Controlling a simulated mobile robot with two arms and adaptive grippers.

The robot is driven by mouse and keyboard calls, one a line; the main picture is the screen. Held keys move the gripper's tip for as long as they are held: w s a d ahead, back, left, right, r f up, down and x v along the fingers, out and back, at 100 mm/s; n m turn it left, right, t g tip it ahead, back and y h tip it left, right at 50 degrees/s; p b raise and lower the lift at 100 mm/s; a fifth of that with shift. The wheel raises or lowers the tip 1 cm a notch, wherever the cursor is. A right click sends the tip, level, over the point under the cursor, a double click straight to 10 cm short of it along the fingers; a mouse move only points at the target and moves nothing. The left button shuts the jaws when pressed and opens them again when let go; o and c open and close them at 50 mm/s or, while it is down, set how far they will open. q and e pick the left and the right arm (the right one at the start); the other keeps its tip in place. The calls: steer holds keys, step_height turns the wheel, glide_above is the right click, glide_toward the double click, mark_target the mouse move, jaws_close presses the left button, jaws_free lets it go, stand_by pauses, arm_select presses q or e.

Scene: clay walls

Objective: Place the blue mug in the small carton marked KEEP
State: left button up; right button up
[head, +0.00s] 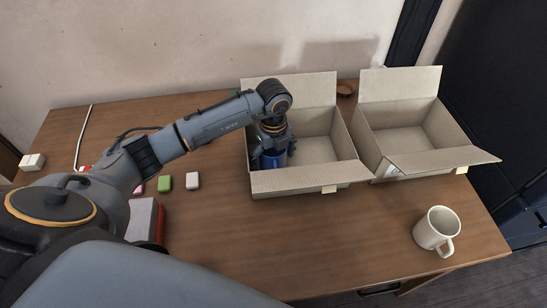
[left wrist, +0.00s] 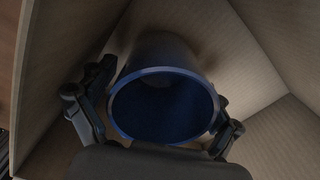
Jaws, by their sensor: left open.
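The blue mug (head: 274,160) is inside the left carton (head: 305,179), near its left wall. In the left wrist view the mug's round open rim (left wrist: 163,105) faces the camera, with carton walls around it. My left gripper (head: 273,153) reaches down into this carton and is open, its fingers on either side of the mug; contact is unclear. Its fingers also show in the left wrist view (left wrist: 155,112). A second carton (head: 405,140) stands open to the right. Small tags are on both cartons, but no KEEP marking is readable. My right gripper is not in view.
A cream mug (head: 437,229) stands at the table's front right. Small white (head: 192,181), green (head: 164,184) and pink blocks lie left of the cartons, near a red and grey box (head: 145,220). The wooden table (head: 270,235) is clear in front of the left carton.

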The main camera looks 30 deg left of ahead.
arm_select(q)
step_height(320, 180, up, 12)
steer(key=shift+r+b, duration=0.15)
steer(key=shift+b, duration=0.15)
stand_by(0.6)
